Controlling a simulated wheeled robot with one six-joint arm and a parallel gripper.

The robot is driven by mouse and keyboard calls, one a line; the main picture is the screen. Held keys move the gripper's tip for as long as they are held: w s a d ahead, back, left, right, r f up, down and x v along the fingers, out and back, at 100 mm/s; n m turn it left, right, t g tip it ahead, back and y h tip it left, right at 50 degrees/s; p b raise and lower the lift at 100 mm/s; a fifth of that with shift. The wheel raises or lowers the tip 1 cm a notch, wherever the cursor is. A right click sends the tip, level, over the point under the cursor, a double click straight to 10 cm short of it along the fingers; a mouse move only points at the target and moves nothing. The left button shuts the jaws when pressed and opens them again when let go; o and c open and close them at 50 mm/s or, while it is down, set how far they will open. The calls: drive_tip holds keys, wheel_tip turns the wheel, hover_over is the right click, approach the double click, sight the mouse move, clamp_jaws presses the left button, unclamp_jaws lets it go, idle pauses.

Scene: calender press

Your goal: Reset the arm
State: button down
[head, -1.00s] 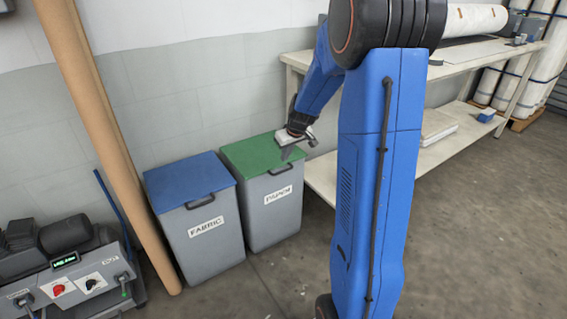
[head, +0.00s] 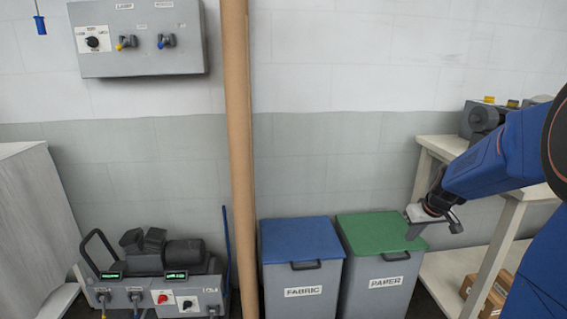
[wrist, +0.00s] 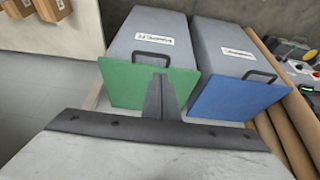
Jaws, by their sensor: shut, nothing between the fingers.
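My gripper (head: 432,225) is at the end of my blue arm, on the right of the head view. It appears in front of and above the green lid of the paper bin. In the wrist view my gripper's fingers (wrist: 161,97) are together at the bottom centre, with nothing between them. The green-lidded paper bin (head: 378,287) and the blue-lidded fabric bin (head: 302,290) stand side by side, both lids closed. Both bins also show in the wrist view, past the fingers.
A tall brown tube (head: 238,150) stands left of the bins. A machine with knobs (head: 150,275) is further left, below a grey wall panel (head: 140,38). A pale workbench (head: 505,235) is at the right, with a cardboard box (head: 487,295) low beneath it.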

drive_tip(key=s+a+r, duration=0.4)
drive_tip(key=s+a, duration=0.4)
drive_tip(key=s, duration=0.3)
drive_tip(key=s+a+r, duration=0.3)
drive_tip(key=s+a, duration=0.4)
drive_tip(key=s, duration=0.4)
drive_tip(key=s+a, duration=0.2)
drive_tip(key=s, duration=0.7)
drive_tip(key=shift+s+a+f, duration=0.15)
drive_tip(key=shift+s+f, duration=0.2)
drive_tip(key=shift+f, duration=0.1)
